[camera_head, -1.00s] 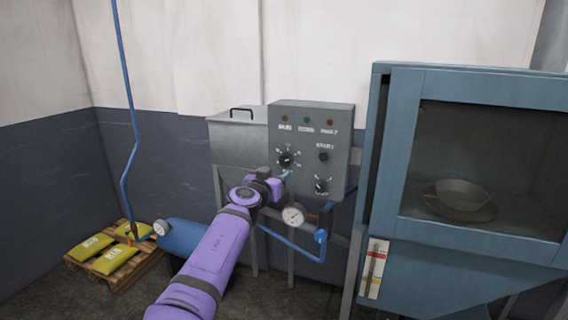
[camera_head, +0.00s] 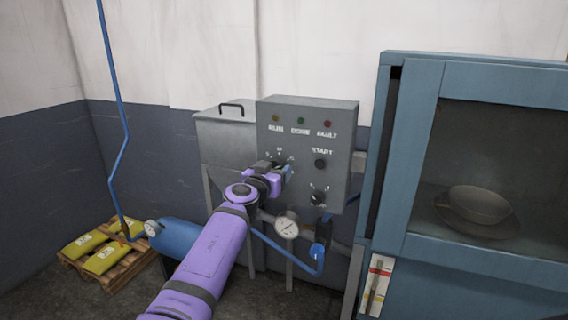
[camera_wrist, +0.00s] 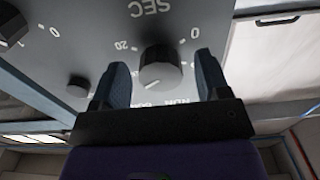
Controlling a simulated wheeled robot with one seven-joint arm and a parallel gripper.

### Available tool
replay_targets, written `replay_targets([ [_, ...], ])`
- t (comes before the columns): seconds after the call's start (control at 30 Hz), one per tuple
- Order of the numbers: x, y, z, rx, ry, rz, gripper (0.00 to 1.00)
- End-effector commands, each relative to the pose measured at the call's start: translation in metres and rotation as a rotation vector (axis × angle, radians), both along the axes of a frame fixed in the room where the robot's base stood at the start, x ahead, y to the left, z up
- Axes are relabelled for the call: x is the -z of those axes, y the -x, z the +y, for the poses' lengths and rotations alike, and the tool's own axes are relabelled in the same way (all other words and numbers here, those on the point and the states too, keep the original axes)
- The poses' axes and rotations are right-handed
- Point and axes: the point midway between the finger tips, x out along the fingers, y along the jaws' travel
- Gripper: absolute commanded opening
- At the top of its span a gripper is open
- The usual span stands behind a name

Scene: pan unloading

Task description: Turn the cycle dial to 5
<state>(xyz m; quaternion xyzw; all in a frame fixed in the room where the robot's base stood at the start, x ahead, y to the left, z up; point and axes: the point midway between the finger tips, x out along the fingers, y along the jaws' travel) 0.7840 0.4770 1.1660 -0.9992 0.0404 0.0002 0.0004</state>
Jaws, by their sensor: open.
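The grey control panel (camera_head: 345,130) carries two black dials. The upper dial (camera_wrist: 160,68) has numbers such as 0 and 20 and the word SEC around it. It shows upside down in the wrist view, with its white pointer mark toward the lower left. In the head view it is mostly hidden by my gripper (camera_head: 280,170). My gripper (camera_wrist: 161,70) is open, with one finger on each side of this dial; contact cannot be told. The lower dial (camera_head: 318,198) shows at the wrist view's upper left (camera_wrist: 10,26). No cycle label is readable.
A START button (camera_head: 320,163) sits right of the upper dial, with lamps above. A pressure gauge (camera_head: 287,226) and blue pipe (camera_head: 290,255) are below the panel. A blue glass-fronted cabinet (camera_head: 415,150) stands right. Yellow bags (camera_head: 103,258) lie on a pallet at left.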

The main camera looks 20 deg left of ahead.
Motion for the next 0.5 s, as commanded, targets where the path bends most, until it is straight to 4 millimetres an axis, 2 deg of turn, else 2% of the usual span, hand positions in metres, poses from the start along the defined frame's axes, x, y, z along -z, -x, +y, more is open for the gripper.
replay_targets([
  [0.33,0.0000,0.0031,0.0017,-0.003,0.001,0.000,0.69],
  [0.37,0.0000,0.0030,0.0016,-0.003,0.001,0.000,0.67],
  [0.5,0.0000,0.0029,0.0015,-0.002,0.001,0.000,0.35],
])
